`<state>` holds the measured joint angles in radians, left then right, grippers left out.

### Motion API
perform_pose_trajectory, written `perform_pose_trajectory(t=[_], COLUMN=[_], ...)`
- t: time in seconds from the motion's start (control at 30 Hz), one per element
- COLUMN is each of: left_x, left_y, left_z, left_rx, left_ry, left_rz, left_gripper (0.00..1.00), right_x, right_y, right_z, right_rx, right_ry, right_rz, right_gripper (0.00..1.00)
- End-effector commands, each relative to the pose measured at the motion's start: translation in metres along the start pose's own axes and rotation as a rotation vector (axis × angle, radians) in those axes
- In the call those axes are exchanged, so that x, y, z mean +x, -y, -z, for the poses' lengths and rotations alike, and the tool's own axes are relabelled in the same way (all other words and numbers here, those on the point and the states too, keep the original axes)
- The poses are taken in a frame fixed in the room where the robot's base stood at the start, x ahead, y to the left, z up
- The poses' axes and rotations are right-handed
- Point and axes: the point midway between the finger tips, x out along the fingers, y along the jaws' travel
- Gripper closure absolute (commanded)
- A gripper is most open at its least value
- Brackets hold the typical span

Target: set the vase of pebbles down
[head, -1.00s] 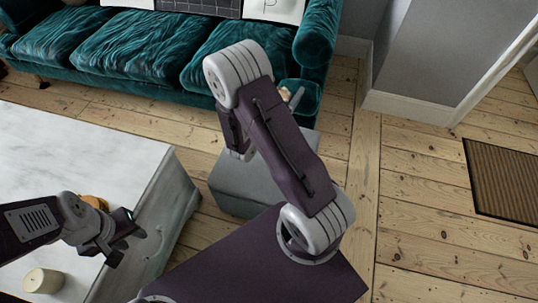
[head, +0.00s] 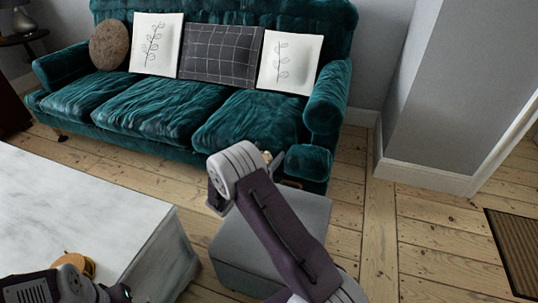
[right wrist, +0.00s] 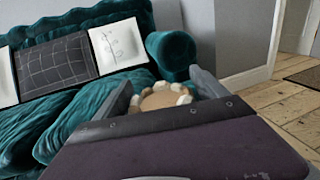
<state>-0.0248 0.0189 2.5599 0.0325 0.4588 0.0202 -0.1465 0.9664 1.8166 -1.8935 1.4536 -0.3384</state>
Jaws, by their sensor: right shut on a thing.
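In the right wrist view, the vase of pebbles (right wrist: 163,99) shows as a tan round top ringed by pale pebbles. It sits between the two grey fingers of my right gripper (right wrist: 165,90), which is shut on it. My wrist hides the lower part of the vase. In the head view, only a small pale bit of the vase (head: 267,157) shows behind my right arm, in front of the sofa's right end. My left gripper (head: 118,293) is at the bottom left edge beside the white table, mostly cut off, so its fingers cannot be judged.
A grey pouf (head: 245,250) stands below my right arm. A white marble-like table (head: 80,205) is at left, with a round wooden thing (head: 85,264) on it. A teal sofa (head: 160,105) with cushions stands behind. Bare floorboards (head: 430,235) and a doormat (head: 515,245) are at right.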

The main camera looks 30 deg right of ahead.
Motion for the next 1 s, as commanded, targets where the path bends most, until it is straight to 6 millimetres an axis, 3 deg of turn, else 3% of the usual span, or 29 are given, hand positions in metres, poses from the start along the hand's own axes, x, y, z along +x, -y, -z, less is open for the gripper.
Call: perform_pose_trajectory(t=[0.2,0.57,0.6,0.63,0.67,1.0], left_x=[0.027,0.026,0.026,0.026,0.026,0.021], left_y=[0.001,0.001,0.001,0.001,0.001,0.0], left_z=[-0.003,-0.003,-0.003,-0.003,-0.003,-0.002], left_rx=[0.0,0.0,0.0,0.0,0.0,0.0], left_ry=[0.0,0.0,0.0,0.0,0.0,0.0], left_rz=[0.0,0.0,0.0,0.0,0.0,0.0], left_gripper=[0.64,0.64,0.64,0.64,0.64,0.64], right_x=[0.0,0.0,0.0,0.0,0.0,-0.005], right_y=[0.0,0.0,0.0,0.0,0.0,0.0], right_z=[0.035,0.035,0.039,0.038,0.038,0.034], right_rx=[0.002,0.003,-0.001,0.0,0.0,-0.001], right_ry=[0.006,0.006,-0.001,-0.001,-0.001,-0.002], right_rz=[0.0,0.0,0.0,0.0,0.0,-0.003], right_gripper=[0.91,0.91,0.15,0.07,0.0,0.0])
